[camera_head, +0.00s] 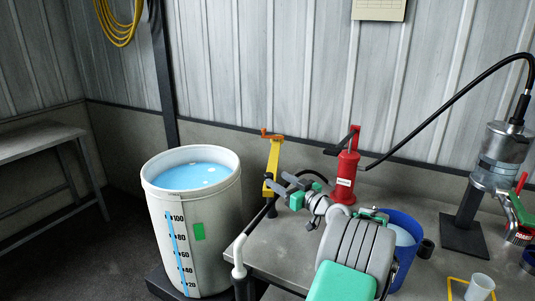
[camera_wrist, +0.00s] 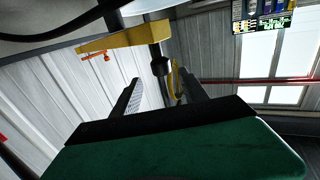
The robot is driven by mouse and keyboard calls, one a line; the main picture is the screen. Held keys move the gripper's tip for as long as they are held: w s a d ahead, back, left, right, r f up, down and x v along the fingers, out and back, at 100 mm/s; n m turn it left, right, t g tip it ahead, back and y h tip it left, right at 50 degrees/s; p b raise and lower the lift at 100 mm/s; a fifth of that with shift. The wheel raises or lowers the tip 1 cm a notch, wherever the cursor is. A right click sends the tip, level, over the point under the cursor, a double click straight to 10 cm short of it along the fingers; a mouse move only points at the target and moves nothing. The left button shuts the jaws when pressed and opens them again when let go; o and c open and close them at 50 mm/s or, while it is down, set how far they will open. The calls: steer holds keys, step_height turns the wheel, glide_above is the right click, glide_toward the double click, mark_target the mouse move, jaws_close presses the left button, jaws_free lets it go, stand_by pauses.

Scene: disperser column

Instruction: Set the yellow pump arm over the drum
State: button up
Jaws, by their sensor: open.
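The yellow pump arm (camera_head: 272,162) stands on the bench edge, right of the drum, with an orange piece near its top. It points toward the back wall, not over the drum. The white drum (camera_head: 222,255) has a scale on its side and holds blue liquid. My gripper (camera_head: 279,182) is open at the near, lower end of the arm. In the wrist view the yellow arm (camera_wrist: 128,39) lies across the top, beyond my fingertips (camera_wrist: 158,76). I cannot tell whether anything touches.
A red hand pump (camera_head: 344,178) stands behind my wrist. A blue bucket (camera_head: 407,220) is right of my arm. A metal cylinder on a stand (camera_head: 501,155) and a clear cup (camera_head: 480,287) are further right.

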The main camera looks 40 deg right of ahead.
steer(key=shift+w+a+r+p, duration=0.15)
steer(key=shift+w+p, duration=0.5)
steer(key=shift+p, duration=0.35)
steer(key=w+p, duration=0.1)
steer(key=w, duration=0.6)
steer(key=shift+d+p, duration=0.25)
steer(key=shift+p, duration=0.05)
steer(key=shift+w, duration=0.1)
steer(key=shift+c, duration=0.4)
jaws_close()
